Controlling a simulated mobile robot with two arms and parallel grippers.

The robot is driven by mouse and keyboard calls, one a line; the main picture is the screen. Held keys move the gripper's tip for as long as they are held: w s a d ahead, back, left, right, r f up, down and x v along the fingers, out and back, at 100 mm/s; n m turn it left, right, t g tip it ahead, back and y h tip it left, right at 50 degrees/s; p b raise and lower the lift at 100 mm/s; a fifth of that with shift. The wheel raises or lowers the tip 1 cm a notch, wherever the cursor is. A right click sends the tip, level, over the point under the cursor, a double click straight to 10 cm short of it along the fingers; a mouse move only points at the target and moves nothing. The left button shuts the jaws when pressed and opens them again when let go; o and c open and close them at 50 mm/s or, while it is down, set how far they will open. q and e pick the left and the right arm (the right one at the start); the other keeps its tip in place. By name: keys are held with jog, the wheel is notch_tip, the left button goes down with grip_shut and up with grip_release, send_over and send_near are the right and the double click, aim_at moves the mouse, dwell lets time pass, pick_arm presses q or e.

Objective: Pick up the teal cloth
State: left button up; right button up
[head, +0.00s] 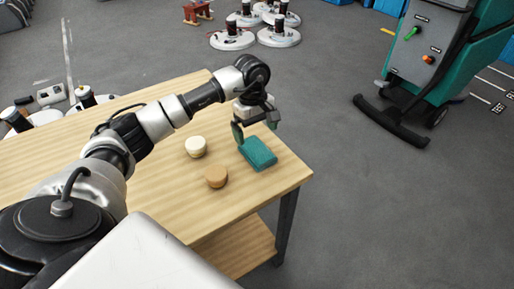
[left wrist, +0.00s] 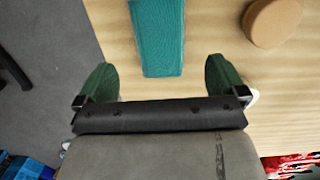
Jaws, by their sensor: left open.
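The teal cloth (head: 258,153) is a folded block lying on the wooden table (head: 150,205) near its right corner. It also shows at the top middle of the left wrist view (left wrist: 158,38). My left gripper (head: 254,127) is over the cloth's far left end in the head view. In the left wrist view its two green fingers (left wrist: 161,80) are spread wide and empty, with the cloth between and beyond their tips. I cannot tell whether the fingers touch it. My right gripper is in neither view.
A cream round piece (head: 196,146) and a tan round piece (head: 216,176) stand left of the cloth on the table. A teal scrubber machine (head: 440,60) stands on the floor at the right. White disc-shaped parts (head: 278,36) lie on the floor behind.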

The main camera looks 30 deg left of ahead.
aim_at(257, 149)
pick_arm(q)
notch_tip(257, 149, down, 2)
jog(key=shift+d, duration=0.15)
jog(key=shift+f, duration=0.35)
notch_tip(257, 149, down, 4)
jog(key=shift+s+r+p, duration=0.1)
jog(key=shift+r+p, duration=0.15)
jog(key=shift+p, duration=0.05)
jog(key=shift+f, duration=0.6)
jog(key=c, duration=0.9)
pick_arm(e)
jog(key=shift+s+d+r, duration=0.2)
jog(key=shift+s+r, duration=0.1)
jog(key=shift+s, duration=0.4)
